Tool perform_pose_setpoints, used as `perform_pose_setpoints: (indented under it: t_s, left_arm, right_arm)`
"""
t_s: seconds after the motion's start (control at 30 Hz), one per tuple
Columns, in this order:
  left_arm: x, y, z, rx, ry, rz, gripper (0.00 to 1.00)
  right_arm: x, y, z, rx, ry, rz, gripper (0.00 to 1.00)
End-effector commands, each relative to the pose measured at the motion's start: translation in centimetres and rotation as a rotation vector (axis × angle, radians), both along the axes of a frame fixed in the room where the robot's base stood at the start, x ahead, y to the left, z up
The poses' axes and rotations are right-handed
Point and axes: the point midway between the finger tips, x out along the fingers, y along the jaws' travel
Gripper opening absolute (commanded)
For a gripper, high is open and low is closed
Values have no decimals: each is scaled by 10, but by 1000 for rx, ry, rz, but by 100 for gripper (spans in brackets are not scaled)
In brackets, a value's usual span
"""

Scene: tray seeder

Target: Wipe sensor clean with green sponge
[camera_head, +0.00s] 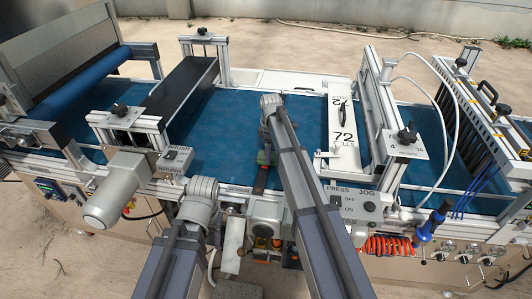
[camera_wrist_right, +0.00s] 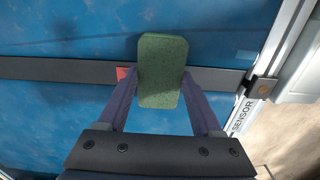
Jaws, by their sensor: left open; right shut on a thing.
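My right gripper (camera_wrist_right: 160,85) is shut on the green sponge (camera_wrist_right: 161,70), which stands out between the fingertips over a dark bar (camera_wrist_right: 60,69) across the blue belt. The sponge also shows small in the head view (camera_head: 264,157). A small red patch (camera_wrist_right: 122,72) shows on the bar beside the sponge, partly hidden; I cannot tell if the sponge touches it. The label SENSOR (camera_wrist_right: 242,116) is on the rail at the bar's right end in the wrist view. My left gripper (camera_head: 199,205) is open at the machine's front; its fingertips are hard to make out.
The blue belt (camera_head: 215,125) runs under several frames. A grey motor (camera_head: 115,195) stands at the front left, and a control box (camera_head: 350,203) with PRESS and JOG labels at the front right. A white plate marked 72 (camera_head: 341,125) lies right of my right arm.

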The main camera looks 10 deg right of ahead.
Motion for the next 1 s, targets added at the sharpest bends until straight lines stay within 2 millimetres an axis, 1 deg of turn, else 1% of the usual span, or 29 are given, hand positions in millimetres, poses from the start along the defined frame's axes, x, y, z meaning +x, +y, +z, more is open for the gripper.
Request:
perform_pose_setpoints:
  t_s: [0.13, 0.33, 0.63, 0.83, 1.0]
  left_arm:
    - [0, 0, -2, 0, 0, 0, 50]
    - [0, 0, -1, 0, 0, 0, 50]
    - [0, 0, 1, 0, 0, 0, 50]
    - [0, 0, 0, 0, 0, 0, 50]
    - [0, 0, -1, 0, 0, 0, 50]
  right_arm:
    - [-5, -10, -2, 0, 0, 0, 22]
    - [-5, -13, -1, -2, 1, 0, 22]
    - [9, -19, 1, -1, 0, -1, 22]
    - [9, -17, 0, -1, 0, 1, 22]
    - [13, -9, -1, 0, 0, 3, 22]
